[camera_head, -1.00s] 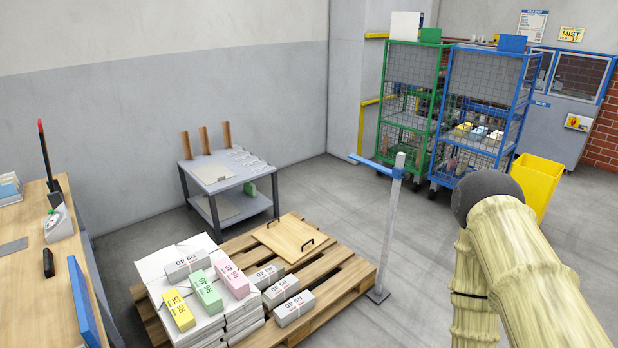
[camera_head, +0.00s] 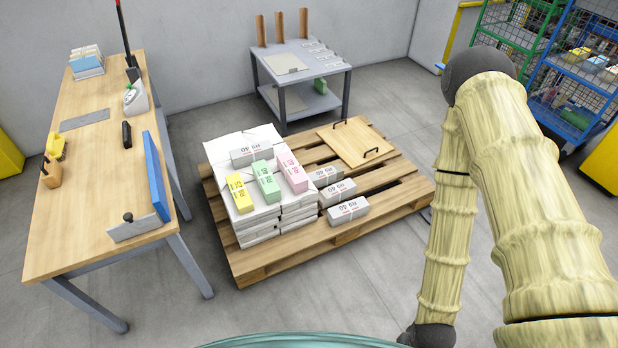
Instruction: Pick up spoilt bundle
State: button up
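Several wrapped bundles lie on a wooden pallet (camera_head: 400,188) in the middle of the head view. On the stack of white paper (camera_head: 222,152) there are a grey bundle (camera_head: 251,154), a yellow bundle (camera_head: 238,195), a green bundle (camera_head: 266,183) and a pink bundle (camera_head: 293,173). Beside the stack, directly on the pallet, lie three grey bundles: a far one (camera_head: 326,175), a middle one (camera_head: 337,193) and a near one (camera_head: 347,211). I cannot tell from their looks which is spoilt. My arm shows at the right, but my gripper is out of view.
A wooden board with dark handles (camera_head: 352,142) lies on the pallet's far side. A wooden workbench (camera_head: 85,180) stands left, with a blue panel (camera_head: 156,175) at its right edge. A grey table (camera_head: 300,70) stands behind. Wire cages (camera_head: 575,75) stand back right. Floor between bench and pallet is clear.

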aim_at(339, 191)
jog(key=z, duration=0.75)
jog(key=i, duration=1.8)
jog(key=u, duration=1.7)
